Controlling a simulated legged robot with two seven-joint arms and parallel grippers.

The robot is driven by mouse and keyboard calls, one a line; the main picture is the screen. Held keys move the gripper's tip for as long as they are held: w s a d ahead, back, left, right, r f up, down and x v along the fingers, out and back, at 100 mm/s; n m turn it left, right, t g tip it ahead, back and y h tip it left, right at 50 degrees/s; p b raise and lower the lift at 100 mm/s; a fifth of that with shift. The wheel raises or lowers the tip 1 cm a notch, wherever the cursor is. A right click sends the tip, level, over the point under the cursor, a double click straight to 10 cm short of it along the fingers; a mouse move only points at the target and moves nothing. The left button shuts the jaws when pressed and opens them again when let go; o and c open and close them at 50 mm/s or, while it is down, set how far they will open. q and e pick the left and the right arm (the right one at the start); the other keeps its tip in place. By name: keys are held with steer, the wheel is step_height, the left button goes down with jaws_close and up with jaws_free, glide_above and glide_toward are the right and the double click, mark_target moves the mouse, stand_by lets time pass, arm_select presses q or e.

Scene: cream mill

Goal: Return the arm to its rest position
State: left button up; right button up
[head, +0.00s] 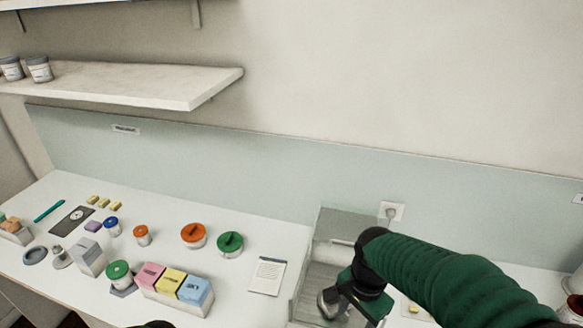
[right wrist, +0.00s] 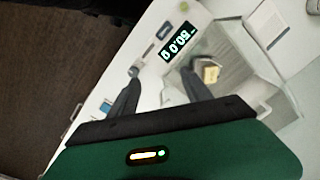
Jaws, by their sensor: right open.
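My right arm comes in from the right in the head view, green and ribbed. Its gripper (head: 338,304) is over the clear-walled balance box (head: 318,225) at the front right of the counter. In the right wrist view the two dark fingers (right wrist: 160,80) stand apart with nothing between them. A small beige block (right wrist: 210,73) lies inside the clear box, beyond the finger on the right. A black display with glowing digits (right wrist: 175,47) shows just past the fingertips. My left gripper is not seen; only a dark shape shows at the head view's bottom edge.
A printed card (head: 267,275) lies left of the box. A wall shelf (head: 130,82) overhangs the back left. A socket (head: 391,211) is behind the box.

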steer(key=s+d+f+n+t+b, duration=0.1)
steer(key=s+d+f+n+b, duration=0.2)
steer(key=s+f+n, duration=0.1)
steer(key=s+d+f+n+t+b, duration=0.1)
steer(key=s+d+f+n+b, duration=0.1)
steer(key=f+n, duration=0.4)
step_height(320, 180, down, 3)
steer(key=shift+s+d+f+n+b, duration=0.1)
steer(key=shift+s+d+n+b, duration=0.25)
steer(key=shift+s+b, duration=0.65)
steer(key=shift+s, duration=0.1)
steer(key=shift+c, duration=0.5)
stand_by(1.0)
